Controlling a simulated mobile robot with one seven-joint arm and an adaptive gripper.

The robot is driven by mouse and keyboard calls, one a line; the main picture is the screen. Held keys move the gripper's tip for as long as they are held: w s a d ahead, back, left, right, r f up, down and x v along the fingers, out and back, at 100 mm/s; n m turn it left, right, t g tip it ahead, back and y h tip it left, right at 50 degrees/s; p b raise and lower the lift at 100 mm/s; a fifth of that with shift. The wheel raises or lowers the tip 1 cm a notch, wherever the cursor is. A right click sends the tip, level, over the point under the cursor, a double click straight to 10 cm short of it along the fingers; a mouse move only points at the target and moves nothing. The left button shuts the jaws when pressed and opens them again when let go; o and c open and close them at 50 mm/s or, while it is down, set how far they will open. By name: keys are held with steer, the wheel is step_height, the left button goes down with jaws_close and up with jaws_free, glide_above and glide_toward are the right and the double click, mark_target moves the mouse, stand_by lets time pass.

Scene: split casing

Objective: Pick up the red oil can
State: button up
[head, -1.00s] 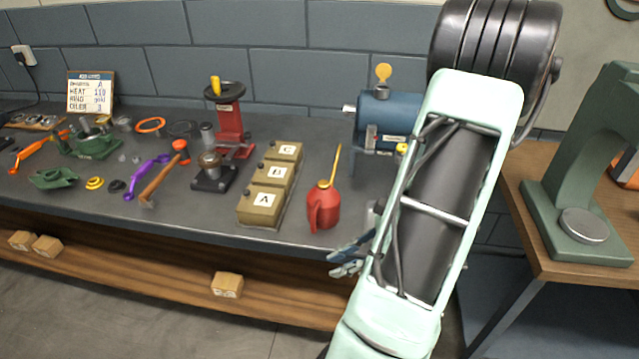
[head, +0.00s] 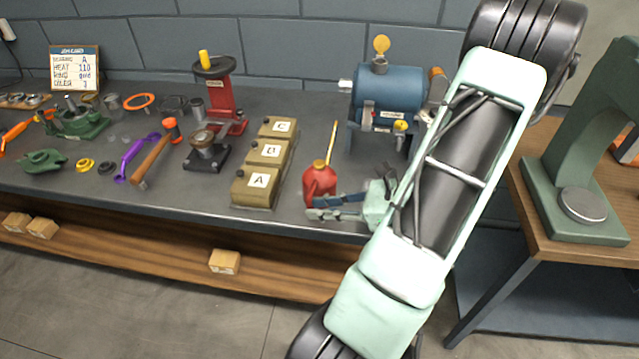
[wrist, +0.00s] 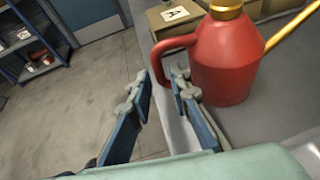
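The red oil can (head: 318,183) stands upright on the grey bench near its front edge. It has a brass-coloured collar and a long thin yellow spout. My gripper (head: 312,207) is open at the can's near side, its blue-padded fingers pointing left and partly covering the can's lower body. In the wrist view the can (wrist: 225,62) fills the upper right, its loop handle facing left. The open fingers of my gripper (wrist: 160,80) show nothing held. The handle appears between or just beyond the fingertips, and the right finger overlaps the body; I cannot tell whether they touch.
Three khaki boxes lettered A, B and C (head: 258,180) stand left of the can. A blue motor-like machine (head: 388,92) stands behind, near my arm. A red press (head: 222,100) and a hammer (head: 152,160) are further left. The bench's front edge (head: 280,222) is close.

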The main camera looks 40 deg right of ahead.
mark_target(309, 207)
steer(key=x, duration=0.3)
steer(key=shift+w+f, duration=0.1)
steer(key=shift+c, duration=0.4)
jaws_close()
steer(key=shift+r, duration=0.2)
